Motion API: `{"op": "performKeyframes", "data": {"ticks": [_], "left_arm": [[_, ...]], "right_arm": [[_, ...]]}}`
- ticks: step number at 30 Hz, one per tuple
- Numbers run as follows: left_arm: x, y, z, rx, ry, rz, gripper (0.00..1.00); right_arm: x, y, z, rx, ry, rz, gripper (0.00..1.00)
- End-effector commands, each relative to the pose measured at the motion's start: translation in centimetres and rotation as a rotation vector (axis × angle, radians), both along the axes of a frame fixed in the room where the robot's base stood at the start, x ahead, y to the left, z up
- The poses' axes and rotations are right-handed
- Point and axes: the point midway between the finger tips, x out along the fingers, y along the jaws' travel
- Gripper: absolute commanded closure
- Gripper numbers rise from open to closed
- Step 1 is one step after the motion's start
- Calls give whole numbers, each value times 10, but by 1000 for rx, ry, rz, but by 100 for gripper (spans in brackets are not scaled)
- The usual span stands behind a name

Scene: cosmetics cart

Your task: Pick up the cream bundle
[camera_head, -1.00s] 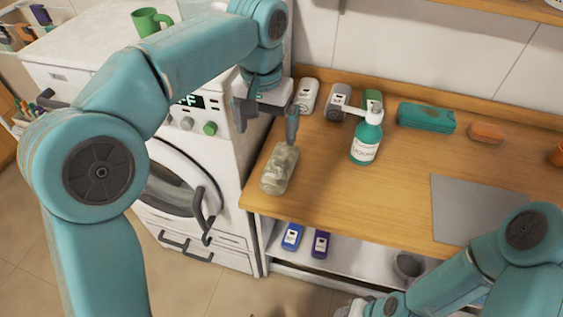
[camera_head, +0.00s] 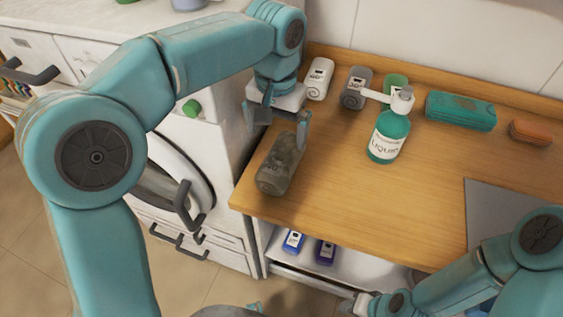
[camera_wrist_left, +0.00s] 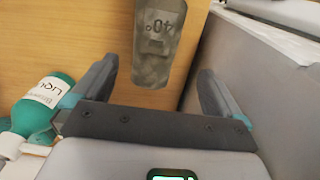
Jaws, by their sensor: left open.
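A small rounded bundle (camera_head: 277,172) lies at the left end of the wooden counter, close to the edge. It looks grey-brown and mottled now rather than cream, with a faint "40°" mark. In the left wrist view the bundle (camera_wrist_left: 158,40) is ahead of the fingers and between their lines, its top cut off by the frame. My left gripper (camera_head: 281,125) is open and empty, just behind and above the bundle; one finger overlaps its upper right in the head view, and contact is unclear. My right gripper (camera_head: 358,304) is low at the bottom, its jaws unclear.
A teal pump bottle (camera_head: 388,137) stands right of the bundle. White (camera_head: 319,78) and grey (camera_head: 355,88) rolls, a green roll (camera_head: 396,84) and a teal case (camera_head: 460,111) line the back. The white washer (camera_head: 215,150) is left.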

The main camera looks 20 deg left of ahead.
Motion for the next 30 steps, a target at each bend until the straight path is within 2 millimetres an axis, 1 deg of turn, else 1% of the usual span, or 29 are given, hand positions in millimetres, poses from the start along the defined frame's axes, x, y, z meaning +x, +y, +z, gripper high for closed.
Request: {"op": "performKeyframes", "data": {"ticks": [1,4,7,12,17,19,23,29,30], "left_arm": [[-1,0,-15,2,5,0,0],[-1,0,-34,1,4,-1,0],[-1,0,-46,0,2,-1,0],[1,-1,-58,0,2,-1,0],[4,-7,-84,1,5,-1,0],[5,-6,-94,1,3,0,0],[6,-6,-103,0,1,0,0],[6,-6,-104,0,0,0,0],[6,-6,-104,0,0,0,10]], "right_arm": [[0,0,-4,0,0,0,57],[0,0,-6,0,-1,0,57],[0,0,-7,0,-1,0,57],[0,0,-7,0,-1,0,57],[0,0,-7,0,0,0,57],[0,0,-8,0,-1,0,57],[0,0,-8,0,-1,0,57],[0,0,-8,0,0,0,57],[0,0,-8,0,0,0,57]]}}
